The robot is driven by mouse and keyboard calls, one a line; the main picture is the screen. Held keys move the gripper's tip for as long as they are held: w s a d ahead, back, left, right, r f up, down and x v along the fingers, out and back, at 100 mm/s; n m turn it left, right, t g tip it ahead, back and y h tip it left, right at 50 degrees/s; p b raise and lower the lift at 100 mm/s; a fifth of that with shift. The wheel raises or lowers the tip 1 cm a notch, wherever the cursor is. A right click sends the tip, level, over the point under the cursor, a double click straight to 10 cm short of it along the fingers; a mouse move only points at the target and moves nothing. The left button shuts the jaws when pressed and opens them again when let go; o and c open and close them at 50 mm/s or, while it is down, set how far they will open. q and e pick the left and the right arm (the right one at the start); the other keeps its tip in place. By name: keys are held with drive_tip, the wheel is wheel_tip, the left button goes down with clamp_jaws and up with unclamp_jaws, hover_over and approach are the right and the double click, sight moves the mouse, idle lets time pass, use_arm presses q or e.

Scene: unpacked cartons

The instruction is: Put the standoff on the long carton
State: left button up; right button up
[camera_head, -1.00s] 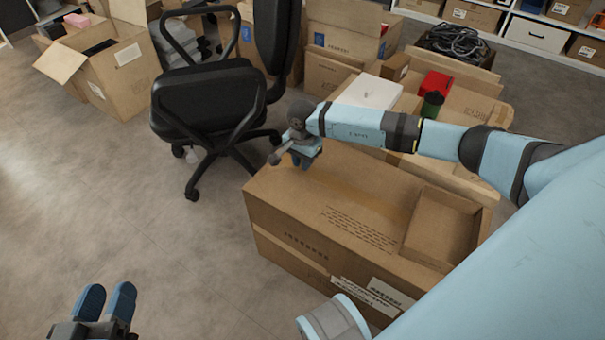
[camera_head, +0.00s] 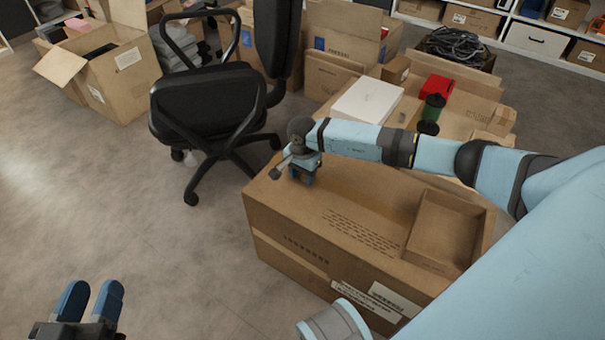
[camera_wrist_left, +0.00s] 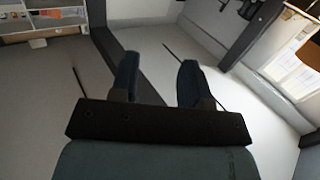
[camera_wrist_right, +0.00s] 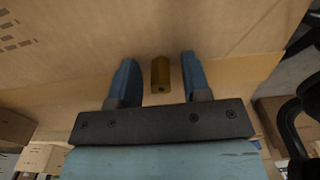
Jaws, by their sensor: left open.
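The standoff (camera_wrist_right: 161,74) is a small brass-coloured cylinder with a hole in its near end. It shows in the right wrist view, between the fingers of my right gripper (camera_wrist_right: 160,66), with a gap on each side. It appears to stand on the cardboard, near an edge. The long carton (camera_head: 345,205) is the big brown box in the head view. My right gripper (camera_head: 303,174) points down at its far left part; the standoff is hidden there. My left gripper (camera_head: 93,290) is open and empty over the floor at the lower left.
A shallow open box (camera_head: 445,232) sits on the right end of the long carton. A black office chair (camera_head: 210,105) stands just behind left. More cartons, with a white box (camera_head: 367,100) and a green cylinder (camera_head: 433,106), lie behind. The floor (camera_head: 130,200) at left is clear.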

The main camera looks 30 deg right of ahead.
drive_tip(key=shift+r, duration=0.25)
wheel_tip(320, 180, up, 7)
drive_tip(key=p, duration=0.3)
drive_tip(key=shift+f, duration=0.2)
use_arm(q)
drive_tip(key=r, duration=0.1)
drive_tip(key=r+n+p, duration=0.1)
drive_tip(key=s+r+n+p, duration=0.1)
drive_tip(key=shift+s+d+r+t, duration=0.1)
drive_tip(key=shift+d+r+t, duration=0.15)
drive_tip(key=shift+t, duration=0.05)
use_arm(e)
wheel_tip(320, 180, up, 5)
drive_tip(key=shift+r, duration=0.1)
